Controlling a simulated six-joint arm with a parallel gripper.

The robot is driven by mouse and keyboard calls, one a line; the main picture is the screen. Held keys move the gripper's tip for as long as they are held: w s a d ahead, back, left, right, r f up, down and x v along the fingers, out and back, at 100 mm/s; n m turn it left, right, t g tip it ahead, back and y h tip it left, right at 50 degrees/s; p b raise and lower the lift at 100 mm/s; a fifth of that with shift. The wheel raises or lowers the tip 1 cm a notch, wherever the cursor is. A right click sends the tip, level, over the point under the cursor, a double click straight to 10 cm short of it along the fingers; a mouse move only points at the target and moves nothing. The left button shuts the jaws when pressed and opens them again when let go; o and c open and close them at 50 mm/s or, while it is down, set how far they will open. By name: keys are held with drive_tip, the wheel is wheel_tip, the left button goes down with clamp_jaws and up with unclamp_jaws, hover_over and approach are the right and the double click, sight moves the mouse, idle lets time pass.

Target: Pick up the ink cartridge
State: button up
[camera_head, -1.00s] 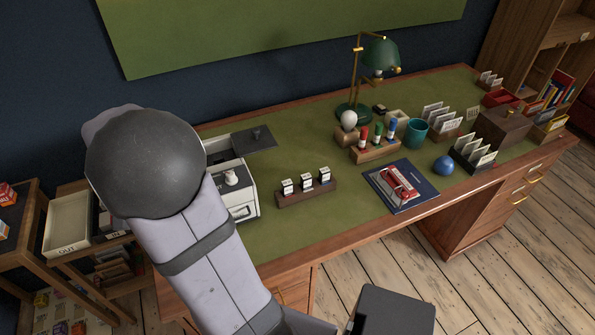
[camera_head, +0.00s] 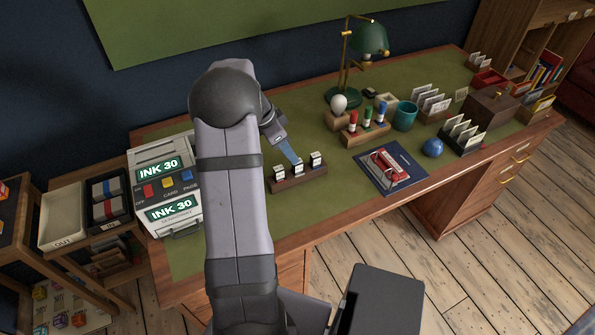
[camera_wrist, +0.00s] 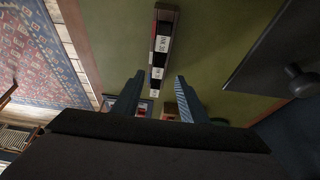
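Three small white ink cartridges with black tops stand in a row on a dark wooden rack (camera_head: 300,182) on the green desk: a left one (camera_head: 280,172), a middle one (camera_head: 298,168) and a right one (camera_head: 316,159). In the wrist view the rack lies ahead, with white labels (camera_wrist: 160,42) too small to read surely. My gripper (camera_head: 296,160) hangs close above and behind the middle cartridge, partly hidden by my arm.
A machine (camera_head: 165,190) with two lit "INK 30" displays stands left of my arm. A dark panel with a knob (camera_wrist: 295,80) shows at right in the wrist view. Right of the rack are a stamp stand (camera_head: 365,133), a blue folder (camera_head: 385,178) and a lamp (camera_head: 368,40).

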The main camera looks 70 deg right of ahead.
sight(297, 170)
drive_tip(key=shift+p+x, duration=0.3)
drive_tip(key=shift+x, duration=0.7)
drive_tip(key=shift+s+p+x, duration=0.15)
drive_tip(key=shift+p+x, duration=0.35)
drive_tip(key=shift+x, duration=0.4)
drive_tip(key=shift+s+p+x, duration=0.2)
drive_tip(key=shift+p+x, duration=0.3)
drive_tip(key=shift+x, duration=0.4)
drive_tip(key=shift+s+d+f, duration=0.15)
drive_tip(key=shift+d+f, duration=0.1)
drive_tip(key=shift+f, duration=0.35)
clamp_jaws()
